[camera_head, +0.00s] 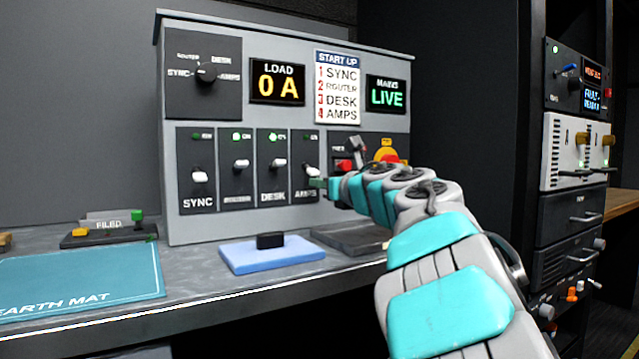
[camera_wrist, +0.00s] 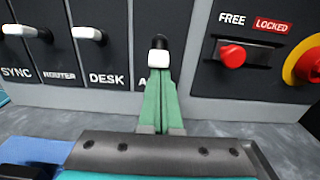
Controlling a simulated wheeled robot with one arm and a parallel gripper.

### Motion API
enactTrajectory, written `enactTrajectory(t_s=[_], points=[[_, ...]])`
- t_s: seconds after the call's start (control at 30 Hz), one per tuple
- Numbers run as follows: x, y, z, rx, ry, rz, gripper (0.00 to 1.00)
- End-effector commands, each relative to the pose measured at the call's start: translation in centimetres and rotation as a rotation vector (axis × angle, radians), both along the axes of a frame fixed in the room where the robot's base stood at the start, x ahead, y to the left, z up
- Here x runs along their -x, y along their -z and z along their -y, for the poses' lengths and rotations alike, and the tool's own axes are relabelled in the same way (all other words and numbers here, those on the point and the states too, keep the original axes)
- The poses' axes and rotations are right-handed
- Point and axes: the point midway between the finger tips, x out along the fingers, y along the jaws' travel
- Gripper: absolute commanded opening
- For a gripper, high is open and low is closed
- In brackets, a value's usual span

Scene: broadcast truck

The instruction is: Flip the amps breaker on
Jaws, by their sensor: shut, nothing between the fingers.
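The grey breaker panel (camera_head: 285,221) stands on the bench with levers marked SYNC, ROUTER, DESK and AMPS. The AMPS lever (camera_head: 311,171) has a white knob and sits low in its slot. In the wrist view its white tip (camera_wrist: 158,57) is right at my fingertips. My gripper (camera_head: 321,184) is shut and empty, its green fingers (camera_wrist: 159,75) together just under the knob; they appear to touch it. They hide most of the AMPS label. The SYNC lever (camera_head: 199,176), ROUTER lever (camera_head: 240,164) and DESK lever (camera_head: 279,164) stand to the left.
The load display (camera_head: 277,82) reads 0 A and the mains display (camera_head: 386,95) reads LIVE. A start-up card (camera_head: 338,88) lists SYNC, ROUTER, DESK, AMPS. A blue pad (camera_head: 272,255) lies in front.

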Motion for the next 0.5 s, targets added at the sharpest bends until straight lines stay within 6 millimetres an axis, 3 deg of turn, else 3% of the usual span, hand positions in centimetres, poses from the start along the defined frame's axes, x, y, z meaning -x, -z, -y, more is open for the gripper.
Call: enactTrajectory(t_s=[0.5], points=[[0.17, -0.65, 0.15, 0.044, 0.000, -0.064, 0.00]])
